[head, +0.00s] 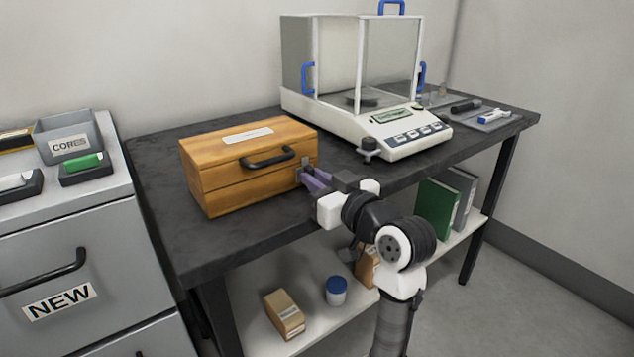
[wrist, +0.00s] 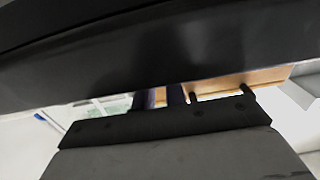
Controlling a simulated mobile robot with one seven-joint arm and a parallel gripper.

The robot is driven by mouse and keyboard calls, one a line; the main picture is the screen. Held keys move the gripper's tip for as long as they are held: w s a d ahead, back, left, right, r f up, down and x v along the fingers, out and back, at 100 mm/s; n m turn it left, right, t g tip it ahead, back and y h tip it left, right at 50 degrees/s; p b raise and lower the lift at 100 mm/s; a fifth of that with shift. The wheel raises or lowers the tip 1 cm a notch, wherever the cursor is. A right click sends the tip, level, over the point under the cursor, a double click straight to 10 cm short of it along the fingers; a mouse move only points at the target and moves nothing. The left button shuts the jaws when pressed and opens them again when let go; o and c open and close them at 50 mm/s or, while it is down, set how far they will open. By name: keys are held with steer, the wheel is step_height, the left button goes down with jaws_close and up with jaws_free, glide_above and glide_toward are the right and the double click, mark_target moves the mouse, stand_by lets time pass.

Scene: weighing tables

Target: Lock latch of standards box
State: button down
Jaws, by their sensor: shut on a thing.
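The standards box (head: 240,178) is a wooden box on the dark table, its lid down, with a black handle (head: 267,157) on its front. A small grey latch (head: 303,166) is at the right end of the box's front. My gripper (head: 309,180) is at that latch, its purple fingers shut on it. The fingers partly cover the latch, so I cannot tell its exact position. In the wrist view, the purple fingers (wrist: 167,96) show in a narrow gap beside the wooden box (wrist: 235,84); the latch is not clear there.
A balance with a glass draft shield (head: 350,75) stands behind and right of the box. Small tools on a tray (head: 488,119) lie at the table's right end. A grey drawer cabinet (head: 80,240) stands at the left. A lower shelf (head: 250,295) holds small boxes, a jar and binders.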

stand_by(0.3)
steer(key=c, duration=1.7)
jaws_free()
steer(key=v, duration=1.4)
steer(key=shift+r, duration=0.1)
